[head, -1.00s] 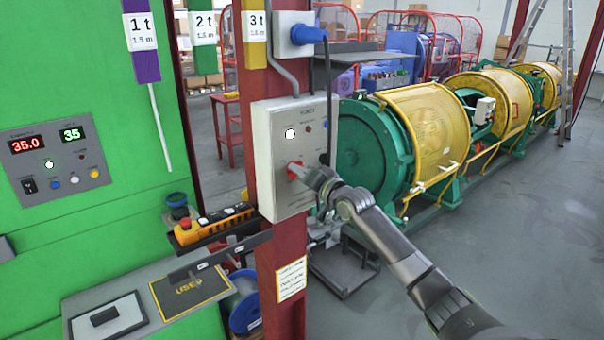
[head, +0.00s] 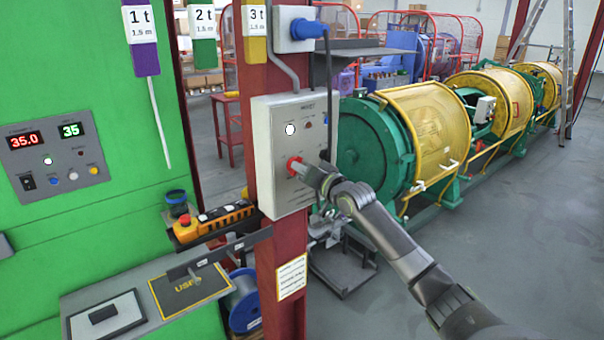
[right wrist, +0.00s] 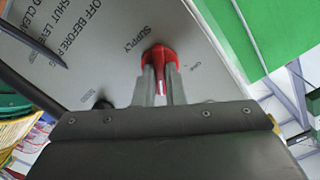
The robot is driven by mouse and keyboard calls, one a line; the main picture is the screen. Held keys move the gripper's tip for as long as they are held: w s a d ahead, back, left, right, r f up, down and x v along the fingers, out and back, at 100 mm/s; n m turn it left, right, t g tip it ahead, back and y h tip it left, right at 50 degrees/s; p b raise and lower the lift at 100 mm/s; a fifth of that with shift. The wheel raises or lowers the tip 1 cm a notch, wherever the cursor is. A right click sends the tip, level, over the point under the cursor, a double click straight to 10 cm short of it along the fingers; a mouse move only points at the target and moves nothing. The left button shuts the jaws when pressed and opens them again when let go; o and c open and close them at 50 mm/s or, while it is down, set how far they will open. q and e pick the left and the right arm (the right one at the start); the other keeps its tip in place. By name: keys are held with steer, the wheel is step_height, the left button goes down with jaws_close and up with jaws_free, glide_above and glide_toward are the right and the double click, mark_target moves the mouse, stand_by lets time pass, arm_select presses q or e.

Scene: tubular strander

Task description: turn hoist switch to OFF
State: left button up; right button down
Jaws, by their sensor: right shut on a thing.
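The hoist switch box is a grey box (head: 268,138) fixed to a red column. My left gripper is not in view.
A blue plug (head: 312,31) with a hanging black cable is above the box. A yellow pendant (head: 215,222) with a red button rests on a bracket left of the column (head: 277,258). Green and yellow strander drums (head: 425,130) stand behind. The floor at right is clear.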

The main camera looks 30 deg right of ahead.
steer(key=shift+f+n+b, duration=0.1)
steer(key=shift+n+b, duration=3.95)
steer(key=shift+n, duration=3.95)
steer(key=c, duration=1.5)
jaws_free()
